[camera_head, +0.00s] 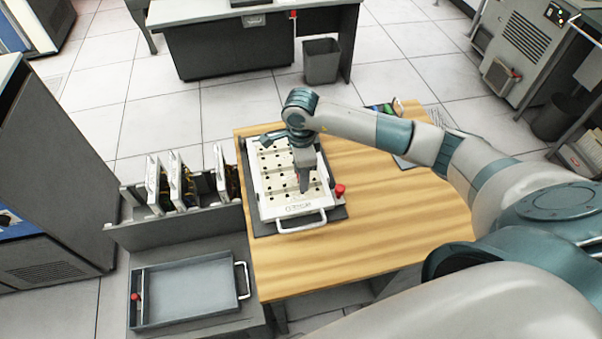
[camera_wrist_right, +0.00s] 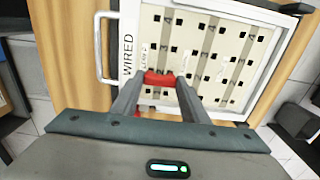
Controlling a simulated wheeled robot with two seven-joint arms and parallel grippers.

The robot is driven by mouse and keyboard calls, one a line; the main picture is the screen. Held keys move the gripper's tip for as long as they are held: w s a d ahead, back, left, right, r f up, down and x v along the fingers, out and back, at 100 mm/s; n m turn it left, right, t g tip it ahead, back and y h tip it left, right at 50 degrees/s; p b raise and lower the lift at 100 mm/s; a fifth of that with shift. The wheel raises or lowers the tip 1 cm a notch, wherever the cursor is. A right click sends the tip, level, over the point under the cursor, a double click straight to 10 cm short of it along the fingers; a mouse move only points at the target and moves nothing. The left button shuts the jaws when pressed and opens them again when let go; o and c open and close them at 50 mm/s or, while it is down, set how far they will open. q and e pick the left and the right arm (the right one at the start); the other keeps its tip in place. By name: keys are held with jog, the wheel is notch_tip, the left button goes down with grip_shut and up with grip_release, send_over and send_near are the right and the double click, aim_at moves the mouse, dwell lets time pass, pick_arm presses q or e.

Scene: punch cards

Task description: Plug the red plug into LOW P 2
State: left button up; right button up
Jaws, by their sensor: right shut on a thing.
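The white plugboard panel (camera_head: 275,209) lies on a dark base on the wooden table, with rows of square black holes. In the right wrist view the panel (camera_wrist_right: 190,18) shows the word WIRED beside its handle; the smaller lettering by the holes is too small to read surely. My right gripper (camera_head: 304,187) is over the panel's near right part. In the right wrist view my right gripper (camera_wrist_right: 163,82) is shut on the red plug (camera_wrist_right: 160,79), near the handle end of the panel. I cannot tell whether the plug touches the panel, and its tip is hidden. My left gripper is not in view.
A red knob (camera_head: 340,190) stands just right of the panel. The panel's white handle (camera_head: 301,222) faces the near side. A rack with upright panels (camera_head: 176,182) and a grey tray (camera_head: 190,292) are to the left. The table's right half (camera_head: 400,215) is mostly clear.

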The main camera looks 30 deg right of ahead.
jog(key=shift+f+b, duration=1.1)
jog(key=shift+b, duration=0.15)
dwell(1.6)
jog(key=o, duration=1)
jog(key=shift+c, duration=0.2)
jog(key=shift+r, duration=0.15)
jog(key=shift+r+b, duration=0.35)
jog(key=shift+r, duration=0.2)
notch_tip(320, 180, up, 16)
jog(key=b, duration=0.4)
jog(key=shift+f, duration=0.1)
